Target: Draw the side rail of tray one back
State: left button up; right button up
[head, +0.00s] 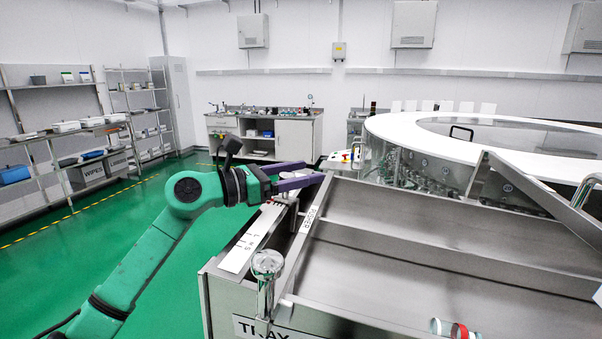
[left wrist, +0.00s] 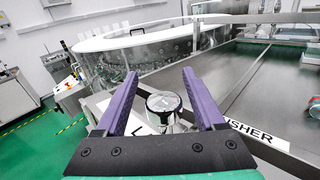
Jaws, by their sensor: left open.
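A steel tray (head: 430,275) with a front label starting "TRAY" fills the lower right of the head view. Its left edge carries a "PUSHER" label (head: 309,219), also seen in the wrist view (left wrist: 250,135). A white lettered strip (head: 252,238) runs beside that edge. An upright post with a round knob (head: 267,263) stands at the near end. My left gripper (head: 302,176), with purple fingers, is open over the far left corner. In the left wrist view a round knob (left wrist: 163,103) shows between its fingers (left wrist: 158,88), with no visible grip. I cannot tell which bar is the side rail.
A large round white-topped washer (head: 400,130) stands behind the tray. A slanted steel plate (head: 540,195) and a curved handle (head: 585,190) are at right. Green floor (head: 60,230) is clear at left, before the shelves.

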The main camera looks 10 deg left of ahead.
pick_arm(q)
jog(key=b+v, duration=0.7)
jog(key=v, duration=0.7)
jog(key=shift+s+a, duration=0.15)
jog(key=shift+a, duration=0.05)
